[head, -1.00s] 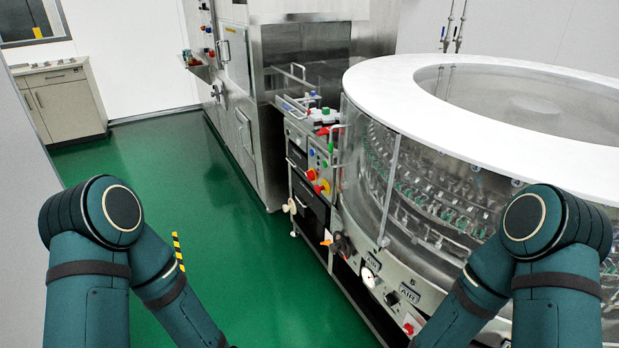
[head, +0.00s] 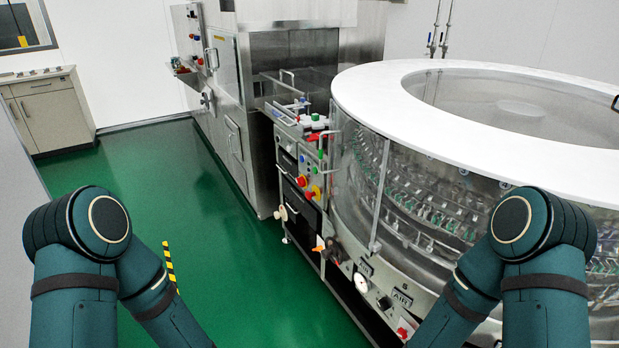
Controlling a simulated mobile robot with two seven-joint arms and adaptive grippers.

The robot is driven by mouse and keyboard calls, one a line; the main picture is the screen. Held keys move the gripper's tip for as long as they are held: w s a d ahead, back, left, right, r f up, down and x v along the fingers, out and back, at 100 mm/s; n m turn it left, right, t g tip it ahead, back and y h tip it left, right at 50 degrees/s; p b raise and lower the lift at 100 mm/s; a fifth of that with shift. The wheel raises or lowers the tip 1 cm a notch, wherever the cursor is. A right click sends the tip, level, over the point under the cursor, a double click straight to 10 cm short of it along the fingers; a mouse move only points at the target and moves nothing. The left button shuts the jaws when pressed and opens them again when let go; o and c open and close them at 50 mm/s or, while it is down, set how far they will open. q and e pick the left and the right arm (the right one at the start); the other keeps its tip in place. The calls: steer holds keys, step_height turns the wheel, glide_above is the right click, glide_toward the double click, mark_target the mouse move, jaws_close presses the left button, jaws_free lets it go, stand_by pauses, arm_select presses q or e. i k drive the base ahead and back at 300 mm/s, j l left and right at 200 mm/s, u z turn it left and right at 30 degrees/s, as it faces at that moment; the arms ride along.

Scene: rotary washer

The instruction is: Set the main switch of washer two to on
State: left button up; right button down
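A large round rotary washer (head: 375,215) with a white ring top and a clear curved wall stands at the right in the head view. At its left end is a control panel (head: 308,165) with small coloured buttons, a red and yellow knob (head: 314,192) and an orange handle (head: 318,249) lower down. No label reading washer two is legible, and I cannot tell which control is the main switch. My two arms show at the lower left and lower right, but both grippers are outside the picture.
A steel cabinet machine (head: 235,120) with its own buttons and red knobs stands behind the panel. A beige cabinet (head: 45,110) stands at the far left. The green floor (head: 170,200) between is clear. A gauge and AIR-labelled fittings (head: 400,298) line the washer's lower front.

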mark_target(300, 181)
steer(key=i+j+z, duration=0.15)
steer(key=z, duration=0.25)
steer(key=i+j+z, duration=0.15)
steer(key=z, duration=0.25)
steer(key=i+j+z, duration=0.15)
steer(key=j, duration=0.15)
steer(key=i+j+z, duration=0.1)
steer(key=j, duration=0.2)
steer(key=i+j+z, duration=0.15)
steer(key=j, duration=0.15)
steer(key=i+j, duration=0.15)
steer(key=j, duration=0.3)
steer(key=i+j, duration=0.1)
steer(key=j, duration=0.3)
steer(key=i+j+z, duration=0.1)
steer(key=j, duration=0.35)
steer(key=i+j, duration=0.15)
steer(key=j, duration=0.3)
steer(key=i+j, duration=0.1)
steer(key=j, duration=0.3)
steer(key=i+j, duration=0.15)
steer(key=j, duration=0.3)
steer(key=i+j+z, duration=0.1)
steer(key=j, duration=0.35)
